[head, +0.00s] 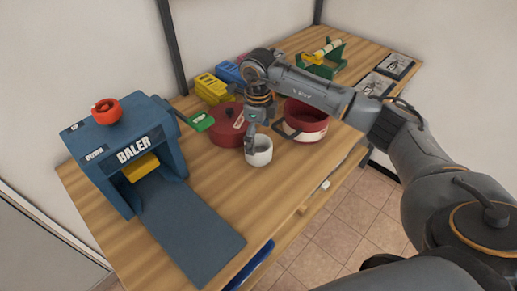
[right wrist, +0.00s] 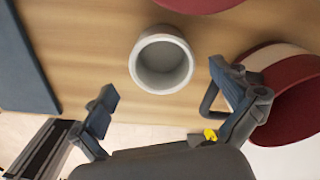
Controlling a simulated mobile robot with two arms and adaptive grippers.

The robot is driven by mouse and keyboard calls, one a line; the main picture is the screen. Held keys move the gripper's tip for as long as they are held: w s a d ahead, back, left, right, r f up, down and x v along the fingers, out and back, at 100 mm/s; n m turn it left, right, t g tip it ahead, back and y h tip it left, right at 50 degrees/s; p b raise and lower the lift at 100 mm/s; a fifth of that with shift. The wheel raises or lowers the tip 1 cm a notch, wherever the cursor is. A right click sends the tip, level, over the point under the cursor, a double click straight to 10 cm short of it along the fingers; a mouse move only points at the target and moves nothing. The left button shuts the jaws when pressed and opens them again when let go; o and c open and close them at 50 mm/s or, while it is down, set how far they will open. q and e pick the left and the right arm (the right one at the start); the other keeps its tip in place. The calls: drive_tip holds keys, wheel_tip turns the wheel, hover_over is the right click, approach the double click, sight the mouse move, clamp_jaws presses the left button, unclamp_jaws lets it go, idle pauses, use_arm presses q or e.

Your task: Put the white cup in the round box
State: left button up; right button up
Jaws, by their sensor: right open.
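The white cup (head: 259,152) stands upright on the wooden table, its open mouth up; it also shows in the right wrist view (right wrist: 161,65) and looks empty. My right gripper (head: 262,126) is open just above the cup; in the wrist view its two fingers (right wrist: 165,90) are spread wide, with the cup ahead between them. A round red box with a pale band and a dark handle (head: 307,119) stands right of the cup, open at the top. A flat round red piece with a knob (head: 228,127) sits behind-left of the cup. My left gripper is out of view.
A blue baler (head: 128,150) with a red round object (head: 106,111) on top stands at left. Yellow and blue blocks (head: 212,88) and a green stand (head: 323,59) are at the back. The front middle of the table is clear up to its edge.

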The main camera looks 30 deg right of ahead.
sight(257, 148)
drive_tip(key=shift+f, duration=0.5)
drive_tip(key=f, duration=0.1)
drive_tip(key=f+p, duration=0.1)
drive_tip(key=f, duration=0.1)
drive_tip(key=f+p, duration=0.1)
drive_tip(key=f, duration=0.1)
drive_tip(key=shift+w, duration=0.25)
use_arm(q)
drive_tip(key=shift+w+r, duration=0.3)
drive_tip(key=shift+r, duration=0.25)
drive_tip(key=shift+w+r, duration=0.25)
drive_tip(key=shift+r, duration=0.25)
use_arm(e)
drive_tip(key=shift+r, duration=0.1)
drive_tip(key=c, duration=1.1)
